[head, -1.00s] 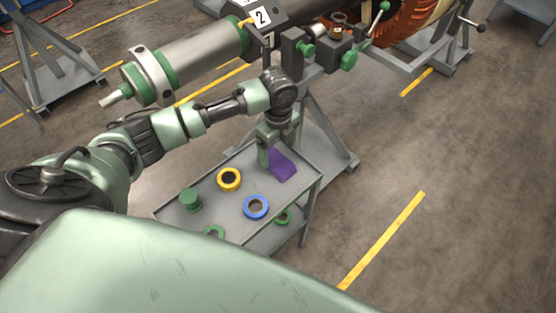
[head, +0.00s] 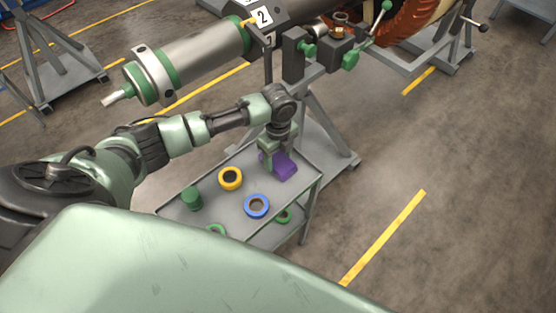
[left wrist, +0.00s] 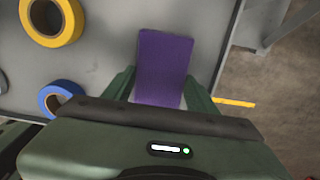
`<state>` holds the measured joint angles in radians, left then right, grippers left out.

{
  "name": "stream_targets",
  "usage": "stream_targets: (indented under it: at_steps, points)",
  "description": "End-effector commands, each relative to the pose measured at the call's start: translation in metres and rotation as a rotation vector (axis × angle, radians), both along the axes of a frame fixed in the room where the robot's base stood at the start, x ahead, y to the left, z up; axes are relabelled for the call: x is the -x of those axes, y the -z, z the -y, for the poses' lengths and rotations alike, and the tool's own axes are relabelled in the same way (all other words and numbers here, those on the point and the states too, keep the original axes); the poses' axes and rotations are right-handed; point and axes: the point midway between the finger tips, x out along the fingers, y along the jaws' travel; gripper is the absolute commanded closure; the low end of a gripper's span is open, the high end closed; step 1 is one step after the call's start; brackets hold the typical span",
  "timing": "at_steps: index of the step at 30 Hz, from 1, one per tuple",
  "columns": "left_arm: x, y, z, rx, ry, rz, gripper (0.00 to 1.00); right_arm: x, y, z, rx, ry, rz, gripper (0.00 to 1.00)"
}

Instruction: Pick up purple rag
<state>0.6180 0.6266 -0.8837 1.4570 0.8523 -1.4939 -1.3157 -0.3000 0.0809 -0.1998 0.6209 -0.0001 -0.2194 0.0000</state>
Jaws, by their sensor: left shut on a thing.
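The purple rag (head: 285,167) is at the far right part of the grey cart's top tray (head: 237,216). My left gripper (head: 271,161) reaches down over the rag from above and is shut on it. In the left wrist view the rag (left wrist: 164,62) is a purple rectangle between the two green fingers (left wrist: 160,88). The near end of the rag is hidden behind the gripper body. I cannot tell whether the rag is clear of the tray. My right gripper is not in view.
On the tray are a yellow ring (head: 230,178), a blue ring (head: 256,206), a green cylinder (head: 192,198) and a green ring (head: 216,230). Another green ring (head: 284,215) shows below the tray's right edge. A rotor shaft (head: 190,62) on a stand is behind the cart.

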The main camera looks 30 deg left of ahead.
Motion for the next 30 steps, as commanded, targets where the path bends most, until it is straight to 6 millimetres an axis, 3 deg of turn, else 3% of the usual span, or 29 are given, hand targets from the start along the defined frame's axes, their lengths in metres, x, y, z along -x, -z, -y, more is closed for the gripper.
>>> stream_targets:
  at_steps: [5, 11, 24, 30]
  points:
    - [-0.001, -0.005, 0.0, 0.0, 0.0, 0.001, 0.82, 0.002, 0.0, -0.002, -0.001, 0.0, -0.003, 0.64]
    - [-0.001, -0.027, 0.0, 0.0, 0.002, 0.004, 0.82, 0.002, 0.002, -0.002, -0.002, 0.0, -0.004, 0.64]
    - [-0.002, -0.142, 0.0, 0.001, 0.001, 0.006, 0.82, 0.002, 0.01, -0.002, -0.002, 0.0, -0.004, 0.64]
    - [-0.001, -0.18, 0.0, 0.001, 0.0, 0.004, 0.82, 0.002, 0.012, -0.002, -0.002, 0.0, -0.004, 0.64]
